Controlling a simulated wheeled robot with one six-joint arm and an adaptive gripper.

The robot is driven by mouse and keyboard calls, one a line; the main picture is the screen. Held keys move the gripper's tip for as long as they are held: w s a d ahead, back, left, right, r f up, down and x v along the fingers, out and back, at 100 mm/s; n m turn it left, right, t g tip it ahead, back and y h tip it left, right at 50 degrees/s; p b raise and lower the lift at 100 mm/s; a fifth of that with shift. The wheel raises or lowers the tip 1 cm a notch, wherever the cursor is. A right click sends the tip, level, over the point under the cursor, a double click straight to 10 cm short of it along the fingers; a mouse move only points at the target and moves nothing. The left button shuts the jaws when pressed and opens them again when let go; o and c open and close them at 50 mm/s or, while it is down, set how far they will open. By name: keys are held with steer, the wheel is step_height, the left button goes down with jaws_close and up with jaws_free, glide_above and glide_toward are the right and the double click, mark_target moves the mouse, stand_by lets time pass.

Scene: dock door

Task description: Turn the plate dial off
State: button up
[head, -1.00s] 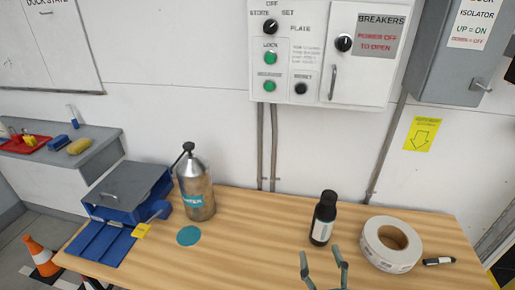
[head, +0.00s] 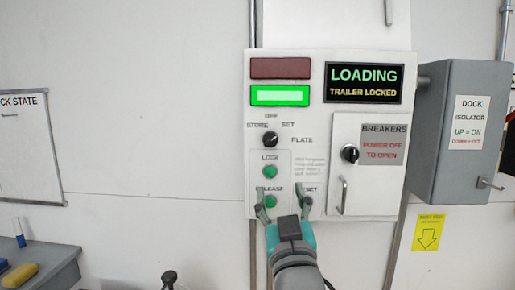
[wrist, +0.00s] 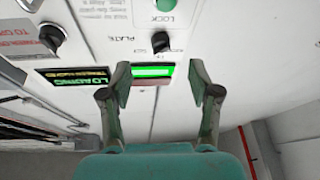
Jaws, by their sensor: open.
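The plate dial (head: 270,139) is a black round knob on the white wall panel, with STORE, OFF and SET printed around it and PLATE to its right. It also shows in the wrist view (wrist: 160,42), where the picture is upside down. I cannot tell surely which word its pointer marks. My gripper (head: 283,203) is open and empty in front of the panel, below the dial in the head view, over the RELEASE and RESET buttons. In the wrist view the open fingers (wrist: 160,85) frame the lit green lamp, with the dial beyond their tips.
The green lamp (head: 280,95) is lit below a dark red one. The display (head: 363,83) reads LOADING, TRAILER LOCKED. The breaker knob (head: 350,154) and door handle (head: 343,195) stick out right of the dial. A grey isolator box (head: 458,140) juts out at the right.

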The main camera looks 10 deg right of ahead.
mark_target(271, 143)
steer(key=shift+m+h, duration=0.3)
steer(key=shift+h, duration=0.1)
steer(key=w+r, duration=0.2)
steer(key=w, duration=0.1)
steer(key=w+d+r, duration=0.1)
steer(key=w+r, duration=0.2)
steer(key=w, duration=0.1)
steer(key=w+r, duration=0.2)
steer(key=w, duration=0.1)
steer(key=shift+w+d+r, duration=0.2)
steer(key=shift+w+r, duration=0.15)
steer(key=shift+w, duration=0.05)
steer(key=c, duration=1.2)
